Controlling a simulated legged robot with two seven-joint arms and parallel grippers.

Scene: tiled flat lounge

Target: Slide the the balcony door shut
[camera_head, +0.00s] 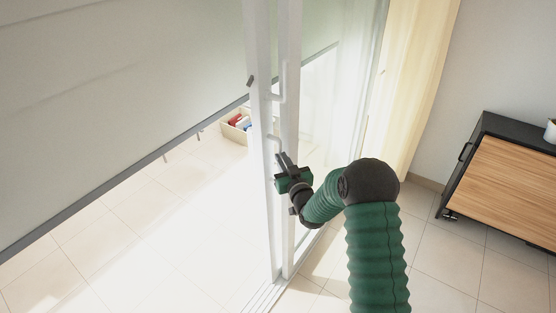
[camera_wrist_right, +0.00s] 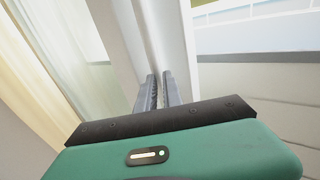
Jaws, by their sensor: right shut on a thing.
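The balcony door has tall white upright frames (camera_head: 258,170) standing side by side mid-view, with pale glass to the right. A slim white handle (camera_head: 283,82) stands out from the frame. My right gripper (camera_head: 283,160), on a green arm, is at the upright just below this handle. In the right wrist view its two grey fingers (camera_wrist_right: 161,90) are close together against the white door frame (camera_wrist_right: 160,35). They are shut on the door handle, though the held part is mostly hidden. My left gripper is not in view.
The white floor track (camera_head: 263,296) runs below the frames. A crate (camera_head: 236,126) with red and blue things stands beyond them on the tiles. A cream curtain (camera_head: 418,80) hangs to the right. A black and wood cabinet (camera_head: 515,180) stands at the right wall.

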